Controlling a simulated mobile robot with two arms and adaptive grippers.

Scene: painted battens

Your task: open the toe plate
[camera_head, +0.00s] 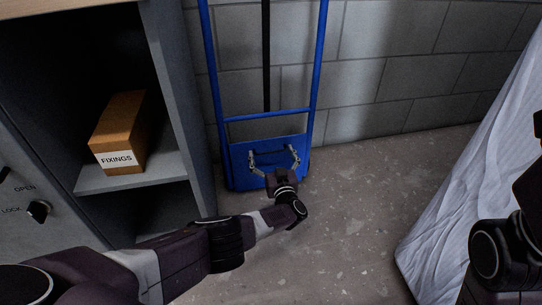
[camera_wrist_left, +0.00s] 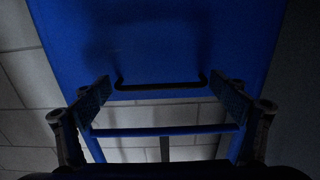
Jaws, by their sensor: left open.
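The blue toe plate (camera_head: 241,174) is folded up flat against the lower frame of a blue hand truck (camera_head: 267,115) standing at the wall. A thin black handle (camera_wrist_left: 160,86) runs across the plate, and it fills the middle of the left wrist view. My left gripper (camera_head: 272,157) is open in front of the plate, with its fingers spread to either side of the handle. I cannot tell whether the fingertips touch the plate. My right arm shows at the right edge of the head view, but its gripper does not clearly show.
A grey cabinet (camera_head: 200,120) stands close on the left, with a box labelled FIXINGS (camera_head: 120,132) on its shelf. A white draped sheet (camera_head: 462,180) hangs on the right. The concrete floor (camera_head: 350,200) between them is clear.

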